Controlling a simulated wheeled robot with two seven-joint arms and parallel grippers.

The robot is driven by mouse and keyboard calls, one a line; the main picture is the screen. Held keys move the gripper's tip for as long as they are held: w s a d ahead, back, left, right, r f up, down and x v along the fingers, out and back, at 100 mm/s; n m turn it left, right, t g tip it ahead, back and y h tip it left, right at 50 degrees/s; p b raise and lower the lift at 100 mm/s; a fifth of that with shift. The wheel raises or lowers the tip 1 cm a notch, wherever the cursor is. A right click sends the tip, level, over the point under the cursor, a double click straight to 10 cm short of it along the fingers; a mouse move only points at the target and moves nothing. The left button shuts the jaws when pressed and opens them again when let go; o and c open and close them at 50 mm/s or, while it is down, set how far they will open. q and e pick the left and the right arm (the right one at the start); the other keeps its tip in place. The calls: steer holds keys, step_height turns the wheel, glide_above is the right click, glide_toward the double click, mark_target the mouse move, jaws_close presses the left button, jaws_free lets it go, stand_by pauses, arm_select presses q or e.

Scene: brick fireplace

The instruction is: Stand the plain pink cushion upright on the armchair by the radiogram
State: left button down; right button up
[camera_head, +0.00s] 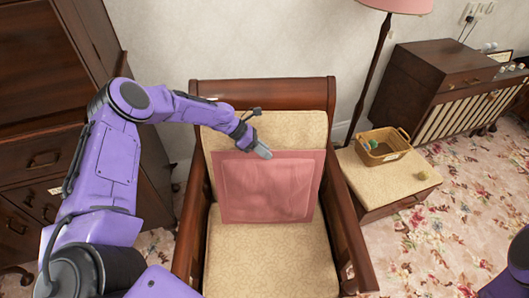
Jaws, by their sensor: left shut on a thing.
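The plain pink cushion (268,190) stands upright on the seat of the armchair (270,262), its back side toward the cream backrest (298,128). My left gripper (261,150) is at the cushion's top edge, near the middle, and is shut on it. The fingertips hide a small part of that edge. The radiogram (432,80) is a dark wooden cabinet at the back right. My right gripper is not in view; only a piece of my right arm shows at the lower right edge.
Dark wooden furniture (40,150) fills the left side. Floral carpet (450,245) is open at right.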

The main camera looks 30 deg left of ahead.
arm_select(q)
steer(key=shift+w+a+f+b, duration=0.2)
steer(key=shift+w+a+b, duration=0.2)
steer(key=shift+w+b, duration=0.3)
steer(key=shift+w+a+f+b, duration=0.2)
steer(key=shift+w+a+b, duration=0.15)
steer(key=shift+w+b, duration=0.3)
steer(key=shift+w+a+b, duration=0.6)
steer(key=shift+w+b, duration=0.2)
steer(key=shift+b, duration=0.25)
steer(key=c, duration=1)
jaws_free()
steer(key=shift+s, duration=0.1)
